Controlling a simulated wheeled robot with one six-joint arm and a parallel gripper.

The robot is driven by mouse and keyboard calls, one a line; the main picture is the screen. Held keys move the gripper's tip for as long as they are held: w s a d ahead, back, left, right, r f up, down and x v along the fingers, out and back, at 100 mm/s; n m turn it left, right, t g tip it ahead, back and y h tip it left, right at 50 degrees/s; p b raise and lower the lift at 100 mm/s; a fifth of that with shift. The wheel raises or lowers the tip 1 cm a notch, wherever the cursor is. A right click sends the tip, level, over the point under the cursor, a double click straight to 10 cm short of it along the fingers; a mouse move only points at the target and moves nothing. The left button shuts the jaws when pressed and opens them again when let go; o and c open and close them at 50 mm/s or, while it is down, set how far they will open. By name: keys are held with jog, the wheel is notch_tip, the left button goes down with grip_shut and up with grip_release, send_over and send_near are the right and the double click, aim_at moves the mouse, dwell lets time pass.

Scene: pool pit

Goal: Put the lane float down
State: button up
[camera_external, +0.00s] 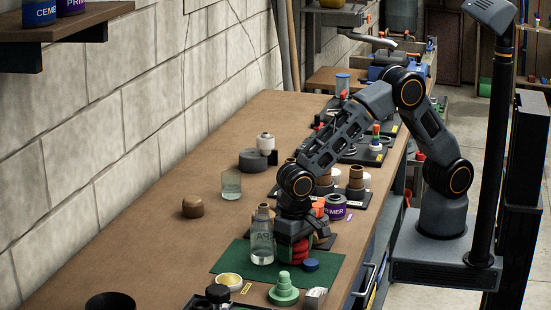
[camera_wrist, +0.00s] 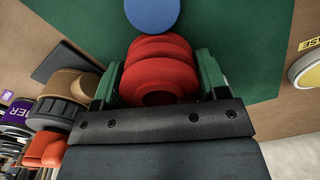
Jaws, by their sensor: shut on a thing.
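The red, ribbed lane float (camera_wrist: 160,72) sits between the two green fingers of my gripper (camera_wrist: 158,82) in the wrist view, with its round hole facing the camera. My gripper (camera_external: 293,250) is shut on it. In the external view the float (camera_external: 301,251) shows as a red patch at the fingers, over the dark green mat (camera_external: 226,262). The mat also fills much of the wrist view (camera_wrist: 255,45). The float is low at the mat, but I cannot tell whether it touches. A clear bottle (camera_external: 262,245) partly hides my gripper in the external view.
A blue disc (camera_external: 310,265) lies on the mat close beside the float. A yellow-topped tin (camera_external: 229,281) and a green stepped piece (camera_external: 284,291) stand near the front. A purple primer can (camera_external: 335,207) and brown fittings crowd behind. The mat's left part looks clear.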

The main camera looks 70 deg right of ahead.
jog(key=shift+f, duration=0.1)
jog(key=o, duration=0.9)
notch_tip(320, 180, up, 12)
jog(key=s+d+r+n+t, duration=0.1)
jog(key=d, duration=0.7)
jog(key=s+d+r+n, duration=0.1)
jog(key=d+r, duration=0.1)
jog(key=d, duration=0.6)
jog(key=s+d+r+n+t, duration=0.1)
jog(key=s+d, duration=0.1)
jog(key=d, duration=0.6)
jog(key=shift+s+d+r+t+y, duration=0.1)
jog(key=shift+d+r+t+y, duration=0.05)
jog(key=shift+d+t+y, duration=0.2)
jog(key=shift+n+t, duration=0.55)
jog(key=shift+n, duration=0.35)
jog(key=s+d, duration=0.2)
jog(key=s+d+f, duration=0.1)
jog(key=d, duration=0.1)
jog(key=s+d+f, duration=0.1)
jog(key=s+d, duration=0.1)
jog(key=shift+s+d+f, duration=0.1)
jog(key=shift+s+d, duration=0.2)
jog(key=shift+c, duration=1)
